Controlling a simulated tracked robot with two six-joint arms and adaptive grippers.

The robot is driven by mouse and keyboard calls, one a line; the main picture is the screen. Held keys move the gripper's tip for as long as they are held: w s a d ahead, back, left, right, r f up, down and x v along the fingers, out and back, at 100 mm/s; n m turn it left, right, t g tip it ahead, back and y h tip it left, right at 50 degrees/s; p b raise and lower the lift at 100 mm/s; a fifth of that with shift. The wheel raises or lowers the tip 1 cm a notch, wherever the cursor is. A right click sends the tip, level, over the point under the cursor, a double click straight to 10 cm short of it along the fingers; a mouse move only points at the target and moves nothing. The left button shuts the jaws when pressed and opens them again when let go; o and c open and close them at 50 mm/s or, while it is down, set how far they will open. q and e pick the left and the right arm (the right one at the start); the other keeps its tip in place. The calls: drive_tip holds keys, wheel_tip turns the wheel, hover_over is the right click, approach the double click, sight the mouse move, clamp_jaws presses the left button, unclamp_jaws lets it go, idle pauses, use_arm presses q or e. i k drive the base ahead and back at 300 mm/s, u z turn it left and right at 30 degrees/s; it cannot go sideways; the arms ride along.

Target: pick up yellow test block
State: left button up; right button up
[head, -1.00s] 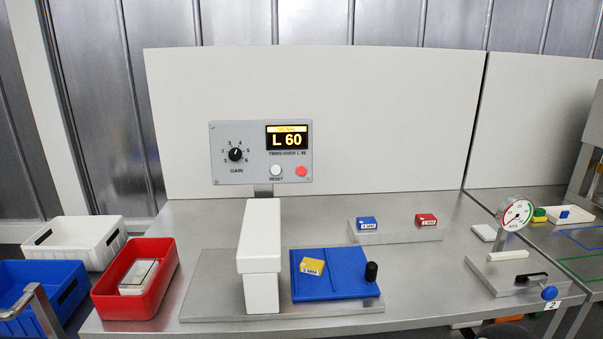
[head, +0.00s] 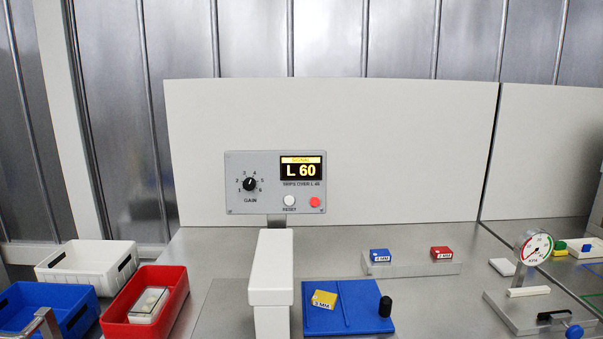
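The yellow test block (head: 324,299) is a small block with a white label reading "3 MM" or similar. It lies at an angle on the left part of the blue plate (head: 362,315), just right of the white upright housing (head: 271,281). Neither of my grippers is in the head view. Nothing touches the block from above.
A control box (head: 275,182) showing L 60 stands behind. Blue (head: 379,255) and red (head: 441,253) blocks sit on a grey rack (head: 411,267). A red bin (head: 176,299) is left; a gauge fixture (head: 533,248) is right.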

sight(322, 299)
drive_tip(key=z, duration=1.7)
drive_tip(key=i, duration=0.1)
drive_tip(key=u, duration=2.85)
drive_tip(key=k, duration=1.25)
drive_tip(key=z, duration=0.75)
drive_tip(key=i, duration=1)
drive_tip(key=u, duration=0.05)
